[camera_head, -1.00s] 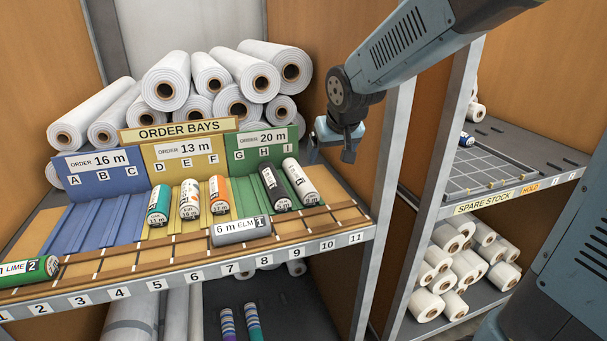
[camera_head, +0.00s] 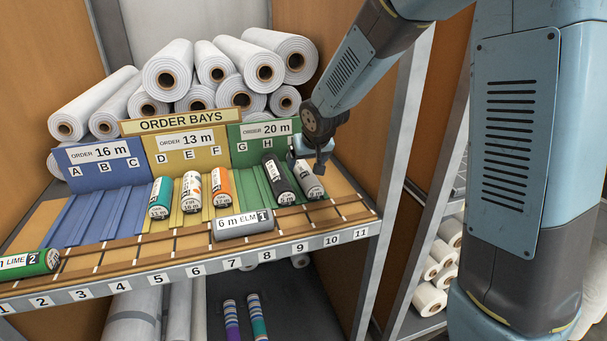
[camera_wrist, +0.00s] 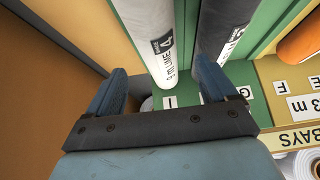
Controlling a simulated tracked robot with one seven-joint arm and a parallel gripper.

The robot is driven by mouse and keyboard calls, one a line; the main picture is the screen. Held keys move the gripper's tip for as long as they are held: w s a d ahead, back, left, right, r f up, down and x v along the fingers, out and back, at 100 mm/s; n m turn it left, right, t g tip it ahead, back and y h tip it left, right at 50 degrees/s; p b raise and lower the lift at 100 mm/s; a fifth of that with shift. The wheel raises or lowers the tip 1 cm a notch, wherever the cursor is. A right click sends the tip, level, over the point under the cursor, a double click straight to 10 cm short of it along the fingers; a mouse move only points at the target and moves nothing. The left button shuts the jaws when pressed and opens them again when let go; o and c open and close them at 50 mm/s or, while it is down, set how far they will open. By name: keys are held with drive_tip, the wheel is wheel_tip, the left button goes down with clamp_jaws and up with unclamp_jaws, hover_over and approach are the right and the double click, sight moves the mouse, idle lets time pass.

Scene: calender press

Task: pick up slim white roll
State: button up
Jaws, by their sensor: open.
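The slim white roll (camera_head: 309,180) leans in the green bay at its right end, under letter I. In the wrist view the white roll (camera_wrist: 150,35) bears a label with "LIME" and the number 4. My gripper (camera_head: 316,163) is at the upper end of this roll. In the wrist view my gripper (camera_wrist: 160,67) is open, its blue fingers apart, with the roll's end between them. I cannot tell whether either finger touches it. The right finger is close to the dark roll beside it.
A dark roll (camera_head: 279,181) lies just left of the white one. Teal (camera_head: 160,198), pale (camera_head: 191,192) and orange (camera_head: 219,188) rolls sit in the yellow bay. A grey ELM roll (camera_head: 243,225) lies on the front track. A shelf post (camera_head: 398,160) stands to the right.

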sight(305, 167)
drive_tip(key=shift+x, duration=2.95)
drive_tip(key=shift+d, duration=0.1)
drive_tip(key=shift+c, duration=0.2)
drive_tip(key=c, duration=1.1)
drive_tip(key=shift+r, duration=0.1)
drive_tip(key=shift+c, duration=0.2)
